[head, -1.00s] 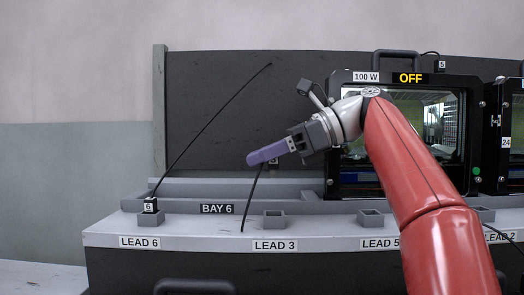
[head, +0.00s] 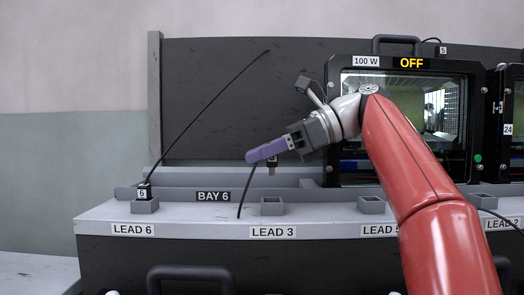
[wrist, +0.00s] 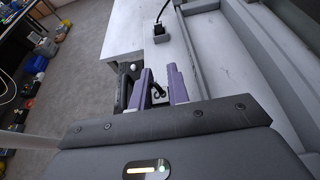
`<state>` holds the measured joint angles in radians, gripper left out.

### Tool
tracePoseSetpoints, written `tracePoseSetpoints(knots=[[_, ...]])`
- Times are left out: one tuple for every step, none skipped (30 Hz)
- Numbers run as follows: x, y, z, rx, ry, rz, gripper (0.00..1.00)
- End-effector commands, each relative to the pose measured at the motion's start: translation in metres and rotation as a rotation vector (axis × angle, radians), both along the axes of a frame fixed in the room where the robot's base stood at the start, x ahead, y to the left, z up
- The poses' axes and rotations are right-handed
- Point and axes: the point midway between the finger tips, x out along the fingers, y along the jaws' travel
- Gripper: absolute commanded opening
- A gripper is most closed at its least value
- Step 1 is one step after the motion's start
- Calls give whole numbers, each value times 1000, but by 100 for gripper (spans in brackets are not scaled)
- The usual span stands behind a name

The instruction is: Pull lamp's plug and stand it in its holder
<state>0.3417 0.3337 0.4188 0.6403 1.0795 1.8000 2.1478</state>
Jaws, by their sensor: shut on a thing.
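My gripper (head: 268,152) has purple fingers and is shut on a dark plug (head: 271,161), whose pale metal end points down. The plug hangs above the small grey holder (head: 272,207) over the LEAD 3 label, with a gap between them. A thin black cable (head: 247,190) runs down from the gripper to the ledge. In the wrist view the plug (wrist: 158,93) shows dark between the fingers. The 100 W lamp (head: 410,118) stands to the right behind my arm, and its sign reads OFF.
A plug marked 6 (head: 144,191) stands in the LEAD 6 holder (head: 145,207), its cable rising to the back panel. The LEAD 5 holder (head: 371,205) looks empty. A low grey rail with the BAY 6 label (head: 213,197) runs behind the holders.

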Motion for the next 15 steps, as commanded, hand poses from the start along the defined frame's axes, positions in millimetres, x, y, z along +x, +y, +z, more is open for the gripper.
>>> tracePoseSetpoints(knots=[[0, 0, -10, 0, 1, -1, 0], [0, 0, -13, 0, 1, -1, 0], [0, 0, -17, 0, 1, -1, 0], [0, 0, -20, 0, 1, -1, 0], [0, 0, -22, 0, 0, -1, 0], [0, 0, -25, 0, 1, -1, 0], [0, 0, -27, 0, 1, -1, 0], [0, 0, -29, 0, 1, -1, 0], [0, 0, -31, 0, 1, -1, 0], [0, 0, -32, 0, 1, -1, 0], [0, 0, -32, 0, 1, -1, 0], [0, 0, -33, 0, 1, -1, 0], [0, 0, -33, 0, 1, -1, 0], [0, 0, -33, 0, 1, -1, 0], [0, 0, -33, 0, 0, -1, 0]])
